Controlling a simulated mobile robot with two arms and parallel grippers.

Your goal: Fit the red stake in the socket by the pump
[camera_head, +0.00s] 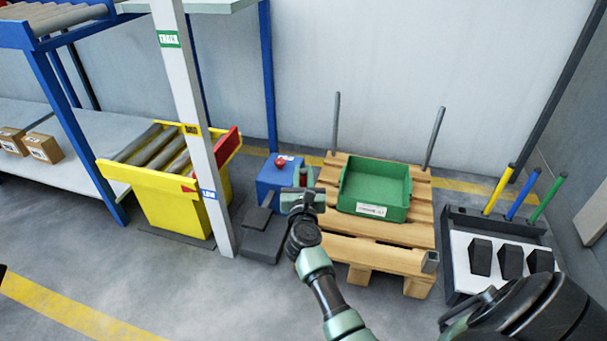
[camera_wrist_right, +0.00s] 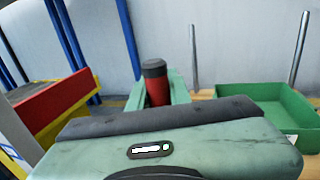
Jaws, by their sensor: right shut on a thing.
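The red stake (camera_head: 303,176) stands roughly upright in my right gripper (camera_head: 303,192), which is shut on it. In the right wrist view the stake (camera_wrist_right: 157,88) shows a dark top and a red body between the green jaws; its lower end is hidden by the gripper. The blue pump-like box (camera_head: 272,183) with a red knob is just left of the gripper. The wooden pallet (camera_head: 385,255) lies to the right, with a grey metal socket (camera_head: 430,262) at its front right corner. I cannot make out a socket by the pump; my arm covers the pallet's front left. My left gripper is not in view.
A green bin (camera_head: 373,188) sits on the pallet, with two grey stakes upright behind it. A white post (camera_head: 185,110), yellow roller unit (camera_head: 165,200) and dark grey blocks (camera_head: 263,238) are left. A rack (camera_head: 462,285) with yellow, blue and green stakes is right.

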